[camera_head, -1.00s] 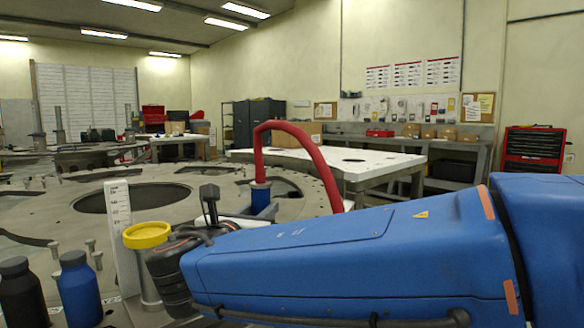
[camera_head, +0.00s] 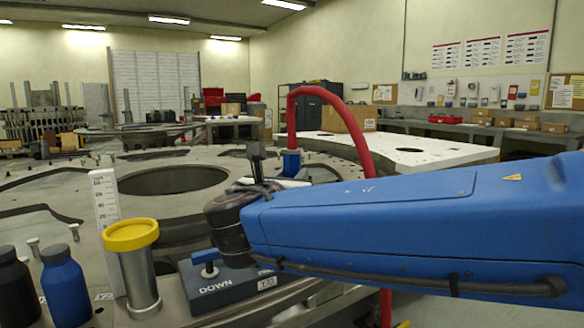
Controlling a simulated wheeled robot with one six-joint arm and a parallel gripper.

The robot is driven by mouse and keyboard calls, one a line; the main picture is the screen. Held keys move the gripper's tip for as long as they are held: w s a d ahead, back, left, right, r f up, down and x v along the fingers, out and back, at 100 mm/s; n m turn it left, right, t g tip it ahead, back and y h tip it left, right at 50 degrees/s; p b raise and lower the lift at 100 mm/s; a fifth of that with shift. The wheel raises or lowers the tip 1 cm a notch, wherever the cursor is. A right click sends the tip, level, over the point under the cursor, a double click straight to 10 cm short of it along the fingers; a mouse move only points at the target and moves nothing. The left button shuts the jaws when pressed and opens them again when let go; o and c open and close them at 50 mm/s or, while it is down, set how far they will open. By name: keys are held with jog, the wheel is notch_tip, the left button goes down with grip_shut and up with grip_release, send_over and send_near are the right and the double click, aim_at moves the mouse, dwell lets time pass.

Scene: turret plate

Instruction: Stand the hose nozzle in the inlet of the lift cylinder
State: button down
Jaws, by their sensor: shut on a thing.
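The lift cylinder is a metal tube (camera_head: 140,283) with a yellow, ring-like inlet (camera_head: 131,234) on top, upright at the front left. The hose nozzle (camera_head: 290,163) is a blue piece at the end of a red hose, upright beyond my wrist. The red hose (camera_head: 333,98) arches up from it and down behind my blue arm. My gripper (camera_head: 284,182) is shut on the hose nozzle, to the right of and beyond the inlet, apart from it. My black wrist hides most of the jaws and the nozzle's lower end.
A white scale (camera_head: 105,215) stands just left of the cylinder. A grey box marked DOWN (camera_head: 232,287) with a blue lever stands right of it. Blue (camera_head: 66,288) and black (camera_head: 16,290) bottles stand front left. The plate has a large round opening (camera_head: 172,181).

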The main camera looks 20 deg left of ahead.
jog(key=shift+f, duration=3.35)
jog(key=shift+f, duration=1.55)
jog(key=c, duration=1.3)
grip_release()
jog(key=s+d, duration=0.1)
jog(key=s, duration=1.6)
jog(key=shift+d, duration=0.2)
